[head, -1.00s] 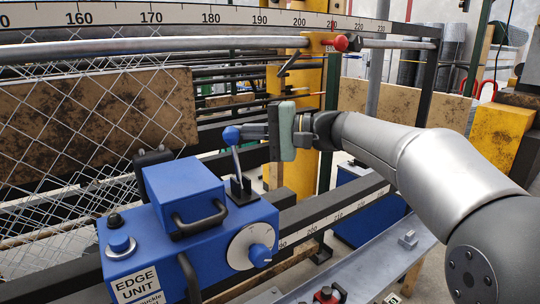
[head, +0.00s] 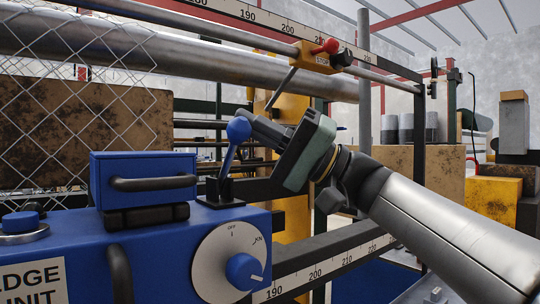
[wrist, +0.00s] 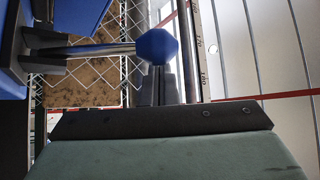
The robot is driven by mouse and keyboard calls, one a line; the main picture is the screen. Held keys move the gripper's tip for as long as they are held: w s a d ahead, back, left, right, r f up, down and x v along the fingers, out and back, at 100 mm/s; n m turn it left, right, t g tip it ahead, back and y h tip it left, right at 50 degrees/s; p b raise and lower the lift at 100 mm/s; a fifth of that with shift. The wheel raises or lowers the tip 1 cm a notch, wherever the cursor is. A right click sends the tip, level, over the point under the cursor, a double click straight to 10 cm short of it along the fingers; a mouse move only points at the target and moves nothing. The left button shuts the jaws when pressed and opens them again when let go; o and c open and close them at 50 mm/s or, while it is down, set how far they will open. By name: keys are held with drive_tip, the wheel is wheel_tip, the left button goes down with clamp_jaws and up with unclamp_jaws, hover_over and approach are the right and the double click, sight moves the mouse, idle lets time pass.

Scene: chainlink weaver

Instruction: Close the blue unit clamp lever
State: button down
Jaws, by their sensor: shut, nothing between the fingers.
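The blue edge unit (head: 120,250) stands at the left in the head view. Its clamp lever has a grey rod and a blue ball knob (head: 238,130), and rises from a black bracket (head: 220,190) on the unit's top. The rod leans slightly right. My gripper (head: 260,124) is shut and empty, its fingertips right beside the knob on its right side. In the wrist view the knob (wrist: 157,46) is in front of my shut fingers (wrist: 166,88) and hides their tips. I cannot tell whether they touch it.
The unit carries a blue box with a black handle (head: 150,183), a white dial with a blue knob (head: 244,272) and a blue button (head: 20,222). Chain-link mesh (head: 70,90) hangs behind. A yellow stop with a red knob (head: 320,54) sits on the rail above my gripper.

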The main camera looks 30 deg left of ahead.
drive_tip(key=shift+s+d+f+n+b, duration=0.15)
drive_tip(key=shift+d+f+n+b, duration=0.1)
drive_tip(key=shift+n+b, duration=0.3)
drive_tip(key=shift+g, duration=0.5)
drive_tip(key=shift+r, duration=0.1)
